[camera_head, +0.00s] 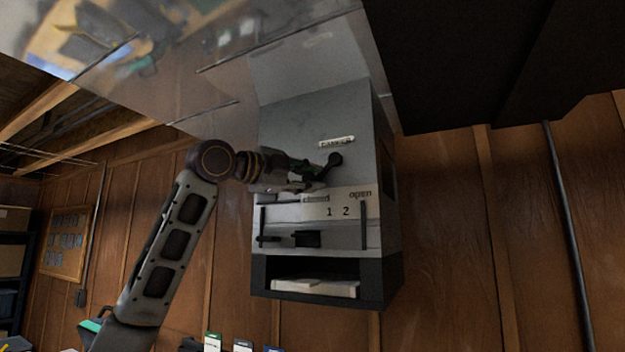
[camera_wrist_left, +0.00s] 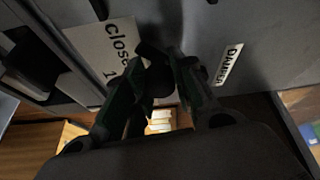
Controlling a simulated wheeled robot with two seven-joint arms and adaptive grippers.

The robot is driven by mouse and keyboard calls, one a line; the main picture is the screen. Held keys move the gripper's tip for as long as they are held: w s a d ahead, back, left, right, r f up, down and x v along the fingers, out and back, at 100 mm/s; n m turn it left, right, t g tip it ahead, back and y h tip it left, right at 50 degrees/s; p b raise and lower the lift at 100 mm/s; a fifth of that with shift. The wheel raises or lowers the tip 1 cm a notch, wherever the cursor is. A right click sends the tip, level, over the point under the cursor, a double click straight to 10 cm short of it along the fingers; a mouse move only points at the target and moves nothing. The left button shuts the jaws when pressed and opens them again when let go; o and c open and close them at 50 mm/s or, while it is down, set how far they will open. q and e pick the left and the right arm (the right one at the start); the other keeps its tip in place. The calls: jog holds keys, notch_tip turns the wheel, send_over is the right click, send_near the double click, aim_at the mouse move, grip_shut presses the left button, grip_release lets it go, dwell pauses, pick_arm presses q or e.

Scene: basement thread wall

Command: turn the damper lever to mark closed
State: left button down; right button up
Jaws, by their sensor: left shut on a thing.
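The dark damper lever (camera_head: 335,159) is on the front of a grey metal housing (camera_head: 350,110), below a white DAMPER label (camera_head: 337,141). The label also shows in the left wrist view (camera_wrist_left: 229,64). A pale scale plate (camera_head: 346,212) below the lever reads 1, 2 and open. The left wrist view shows its Closed mark (camera_wrist_left: 122,40) beside the fingers. My left gripper (camera_head: 318,174) is shut on the lever, which slants down-left from its round end. The gripper hides part of the lever, so its exact setting cannot be told. My right gripper is out of view.
Below the plate are a dark slider (camera_head: 306,239) and an open slot with a pale stack (camera_head: 315,287). A shiny metal duct (camera_head: 230,60) slants overhead. A large dark shape fills the upper right. The wooden wall (camera_head: 440,240) right of the housing is largely clear.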

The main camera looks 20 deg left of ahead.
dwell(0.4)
pick_arm(q)
jog(key=c, duration=1.2)
grip_release()
jog(key=shift+w+a, duration=0.1)
jog(key=shift+s, duration=0.2)
jog(key=v, duration=1.1)
jog(key=shift+s+a, duration=0.2)
jog(key=shift+s, duration=0.1)
